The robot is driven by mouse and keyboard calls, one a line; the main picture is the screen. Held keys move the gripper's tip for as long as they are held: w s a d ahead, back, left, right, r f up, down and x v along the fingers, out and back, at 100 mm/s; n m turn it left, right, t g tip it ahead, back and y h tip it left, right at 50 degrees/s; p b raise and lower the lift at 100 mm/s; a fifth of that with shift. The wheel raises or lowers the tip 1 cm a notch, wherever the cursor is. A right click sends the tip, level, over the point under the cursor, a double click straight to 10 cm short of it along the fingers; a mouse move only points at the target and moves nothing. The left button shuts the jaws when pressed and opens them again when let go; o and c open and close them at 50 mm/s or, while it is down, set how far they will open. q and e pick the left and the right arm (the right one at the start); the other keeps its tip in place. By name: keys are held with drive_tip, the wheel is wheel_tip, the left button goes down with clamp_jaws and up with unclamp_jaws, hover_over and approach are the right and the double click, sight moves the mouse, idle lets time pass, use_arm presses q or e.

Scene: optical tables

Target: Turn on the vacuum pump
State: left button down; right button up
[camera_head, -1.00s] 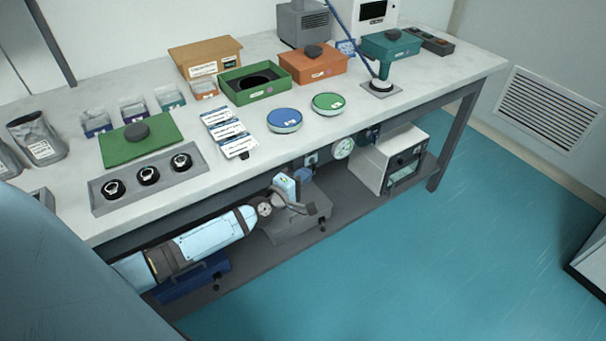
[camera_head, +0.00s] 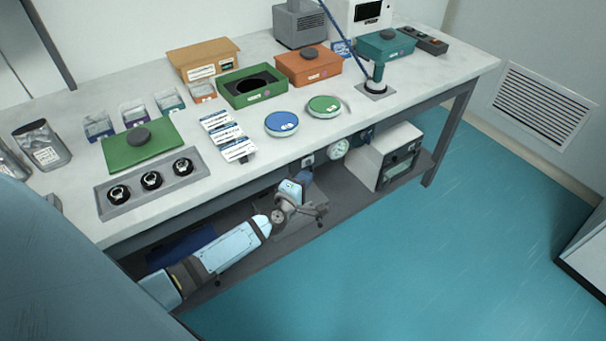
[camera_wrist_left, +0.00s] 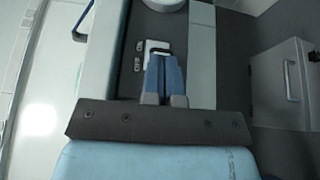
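My left gripper (camera_head: 305,177) is under the table, at the end of my arm from the lower left. In the left wrist view its two blue fingers (camera_wrist_left: 164,76) lie side by side, shut, with nothing seen between them. Just past the tips is a white plate (camera_wrist_left: 154,45) with a dark part on it; whether they touch is unclear. The plate (camera_head: 308,160) also shows in the head view. To its right are a round white gauge (camera_head: 338,149) and a dark blue body (camera_head: 362,137), perhaps the vacuum pump, partly hidden. My right gripper is out of view.
The table (camera_head: 400,100) overhangs the lower shelf (camera_head: 340,203). The blue floor (camera_head: 460,220) in front is clear.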

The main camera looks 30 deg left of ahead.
use_arm(q)
drive_tip(key=shift+w+d+n+g+y+p, duration=0.25)
drive_tip(key=shift+w+d+n+y+p, duration=0.25)
drive_tip(key=shift+y, duration=0.55)
drive_tip(key=shift+w+d+n+g+y+p, duration=0.3)
drive_tip(key=shift+d+n+y+p, duration=0.25)
drive_tip(key=shift+n+y+p, duration=0.4)
drive_tip(key=shift+w+d+n+g+y+p, duration=0.3)
drive_tip(key=shift+d+n+y+p, duration=0.25)
drive_tip(key=shift+y, duration=0.55)
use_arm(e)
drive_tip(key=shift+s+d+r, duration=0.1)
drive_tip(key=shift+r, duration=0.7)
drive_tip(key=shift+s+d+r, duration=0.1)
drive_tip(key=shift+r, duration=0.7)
